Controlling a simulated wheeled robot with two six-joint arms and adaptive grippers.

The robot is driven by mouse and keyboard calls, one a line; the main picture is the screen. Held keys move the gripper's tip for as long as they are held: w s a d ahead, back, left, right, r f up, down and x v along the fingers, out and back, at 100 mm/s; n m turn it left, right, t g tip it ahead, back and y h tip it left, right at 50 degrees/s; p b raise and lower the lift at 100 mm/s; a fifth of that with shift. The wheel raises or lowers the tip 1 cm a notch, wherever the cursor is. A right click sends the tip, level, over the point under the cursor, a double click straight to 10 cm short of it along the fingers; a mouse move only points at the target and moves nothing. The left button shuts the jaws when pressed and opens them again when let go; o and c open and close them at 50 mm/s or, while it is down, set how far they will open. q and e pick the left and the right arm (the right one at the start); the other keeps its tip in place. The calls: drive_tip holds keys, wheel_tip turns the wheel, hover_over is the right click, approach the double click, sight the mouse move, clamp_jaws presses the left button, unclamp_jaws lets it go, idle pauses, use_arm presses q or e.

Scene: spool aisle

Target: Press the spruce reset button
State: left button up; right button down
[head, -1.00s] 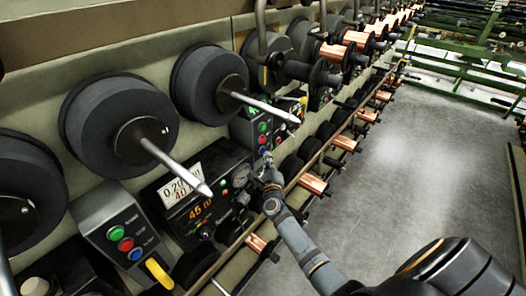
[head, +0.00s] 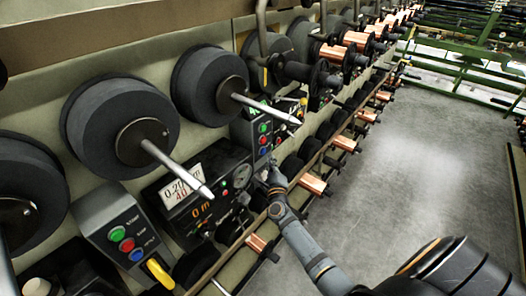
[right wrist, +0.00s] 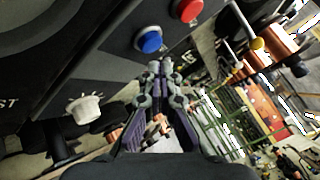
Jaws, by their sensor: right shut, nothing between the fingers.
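A control box with green, red and blue buttons stands in mid-row. Its blue button (head: 263,151) is lowest in the head view, and it also shows in the right wrist view (right wrist: 148,42) beside the red button (right wrist: 188,10). No spruce name is legible. My right gripper (head: 267,170) is shut and empty, just below this box. In the wrist view its closed fingertips (right wrist: 158,67) are slightly below the blue button and look apart from it. My left gripper is not in view.
A meter panel (head: 171,216) reading 0 m is left of the gripper, with a gauge (head: 242,176). A nearer button box (head: 110,228) is at lower left. Spindles (head: 175,167) jut out above. A rail with copper spools (head: 312,184) runs below; grey floor (head: 400,160) is clear at right.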

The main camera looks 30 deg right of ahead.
drive_tip(key=s, duration=0.1)
drive_tip(key=s+d, duration=0.1)
drive_tip(key=s, duration=0.1)
drive_tip(key=s+d+p, duration=0.1)
drive_tip(key=s, duration=0.1)
idle(0.8)
drive_tip(key=s+a+f+n+g+y, duration=0.2)
drive_tip(key=s+f+n, duration=0.35)
drive_tip(key=f, duration=0.45)
drive_tip(key=s+a+f+n+g+y, duration=0.2)
drive_tip(key=s+f+n, duration=0.3)
drive_tip(key=f, duration=0.5)
drive_tip(key=s+a+f+n+g+y, duration=0.2)
drive_tip(key=s+f+n+g, duration=0.15)
drive_tip(key=f+n, duration=0.45)
drive_tip(key=s+a+f+n+g, duration=0.1)
drive_tip(key=s+f+n+g, duration=0.3)
drive_tip(key=s+f, duration=0.5)
drive_tip(key=s+a+f+n+g, duration=0.1)
drive_tip(key=s+f+n+g, duration=0.3)
drive_tip(key=s, duration=1.9)
wheel_tip(320, 180, down, 5)
drive_tip(key=n, duration=0.4)
drive_tip(key=shift+s+a+n+g+y, duration=0.25)
drive_tip(key=shift+a+n+g+y, duration=0.05)
drive_tip(key=shift+a+n+g, duration=0.1)
